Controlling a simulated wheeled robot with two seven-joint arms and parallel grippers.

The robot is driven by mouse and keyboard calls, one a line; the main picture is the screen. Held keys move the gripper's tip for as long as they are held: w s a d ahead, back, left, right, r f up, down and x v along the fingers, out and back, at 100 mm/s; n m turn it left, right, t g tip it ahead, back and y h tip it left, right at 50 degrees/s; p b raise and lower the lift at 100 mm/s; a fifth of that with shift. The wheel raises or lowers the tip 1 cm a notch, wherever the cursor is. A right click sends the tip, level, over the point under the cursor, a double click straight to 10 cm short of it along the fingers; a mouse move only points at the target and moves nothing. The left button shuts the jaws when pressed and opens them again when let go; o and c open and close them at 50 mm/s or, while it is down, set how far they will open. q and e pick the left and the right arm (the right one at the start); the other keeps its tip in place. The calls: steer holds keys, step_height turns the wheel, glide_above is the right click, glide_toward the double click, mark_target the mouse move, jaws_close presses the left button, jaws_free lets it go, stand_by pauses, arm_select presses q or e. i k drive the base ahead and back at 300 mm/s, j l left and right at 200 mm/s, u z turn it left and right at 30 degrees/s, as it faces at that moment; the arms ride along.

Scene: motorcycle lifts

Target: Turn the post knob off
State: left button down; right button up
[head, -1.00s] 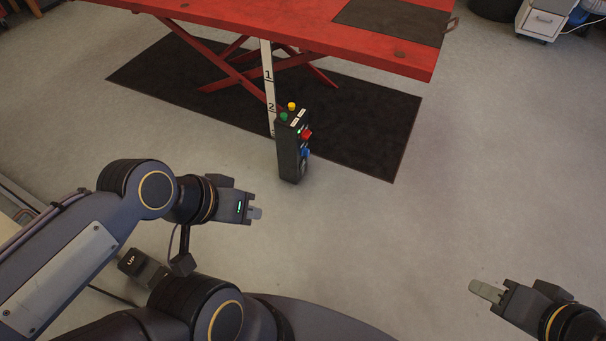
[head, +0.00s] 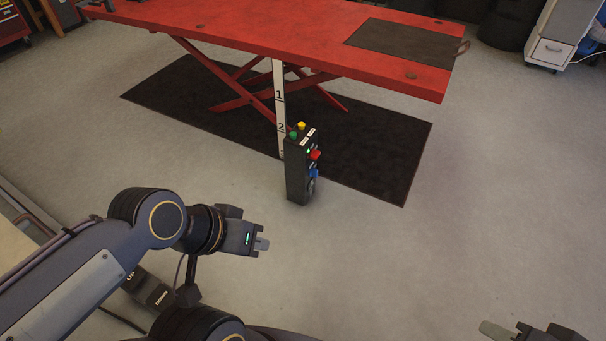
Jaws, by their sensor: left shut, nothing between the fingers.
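A black control post (head: 301,174) stands upright on the floor in front of the red lift. Its top carries a green button (head: 294,135) and a yellow button (head: 301,126). On its right-hand face are a red knob (head: 316,155) and a blue knob (head: 313,174); I cannot tell which way either is set. My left gripper (head: 262,244) is shut and empty, below and left of the post, apart from it. My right gripper (head: 495,331) shows only partly at the bottom right edge, far from the post; its jaw state is unclear.
The red lift table (head: 290,45) stands behind the post over a black floor mat (head: 375,165). A white scale strip (head: 279,95) rises just behind the post. A white cabinet (head: 553,52) is at the upper right. The grey floor right of the post is clear.

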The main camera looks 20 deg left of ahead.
mark_target(314, 154)
steer(key=i+j+u, duration=0.15)
steer(key=i+j, duration=0.15)
steer(key=i, duration=0.15)
steer(key=i+j+u, duration=0.15)
steer(key=i, duration=0.35)
steer(key=i+j+u, duration=0.15)
steer(key=i+j, duration=0.15)
steer(key=i, duration=0.2)
